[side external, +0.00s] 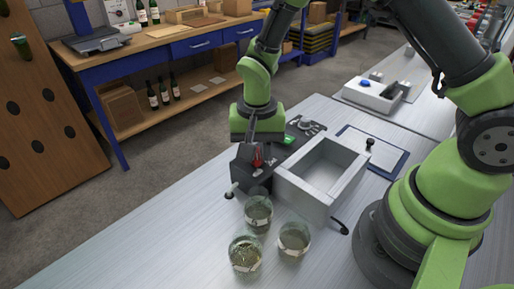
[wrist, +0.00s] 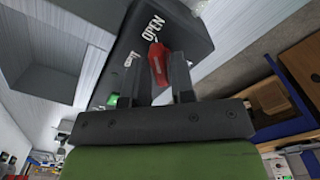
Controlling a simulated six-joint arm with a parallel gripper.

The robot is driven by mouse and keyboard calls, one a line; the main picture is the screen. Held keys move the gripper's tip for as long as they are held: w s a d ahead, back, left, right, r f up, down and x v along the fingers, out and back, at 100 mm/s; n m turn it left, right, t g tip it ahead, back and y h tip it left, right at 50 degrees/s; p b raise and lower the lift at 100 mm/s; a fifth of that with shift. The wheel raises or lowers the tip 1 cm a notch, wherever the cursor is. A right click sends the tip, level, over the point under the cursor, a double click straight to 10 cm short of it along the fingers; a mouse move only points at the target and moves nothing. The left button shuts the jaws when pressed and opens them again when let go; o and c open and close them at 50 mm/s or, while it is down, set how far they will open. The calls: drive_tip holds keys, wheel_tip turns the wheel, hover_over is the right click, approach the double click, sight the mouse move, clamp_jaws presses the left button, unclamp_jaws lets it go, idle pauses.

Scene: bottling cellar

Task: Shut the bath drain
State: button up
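The bath is a grey open basin (side external: 317,172) on the bench in the side view. A dark valve box (side external: 243,172) stands at its left end and carries a red lever (side external: 257,157). In the wrist view the red lever (wrist: 158,66) lies beside the white word OPEN (wrist: 153,27) on the box. A second white label (wrist: 131,59) is partly hidden. My gripper (wrist: 162,88) points down at the box, with its fingers apart and the lever between them. I cannot tell whether either finger touches the lever. In the side view my gripper (side external: 262,140) partly hides the box.
Three glass beakers (side external: 246,253) (side external: 259,211) (side external: 294,239) stand in front of the box and basin. A green-lit panel (side external: 288,139) and a dark knob (side external: 304,124) are behind. A dark-framed board (side external: 375,149) lies behind the basin. The bench's left front is clear.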

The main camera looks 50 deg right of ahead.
clamp_jaws()
drive_tip(key=shift+n, duration=0.3)
drive_tip(key=n, duration=1.2)
drive_tip(key=shift+n, duration=0.3)
drive_tip(key=n, duration=0.4)
drive_tip(key=shift+n, duration=0.3)
drive_tip(key=shift+o, duration=1.9)
unclamp_jaws()
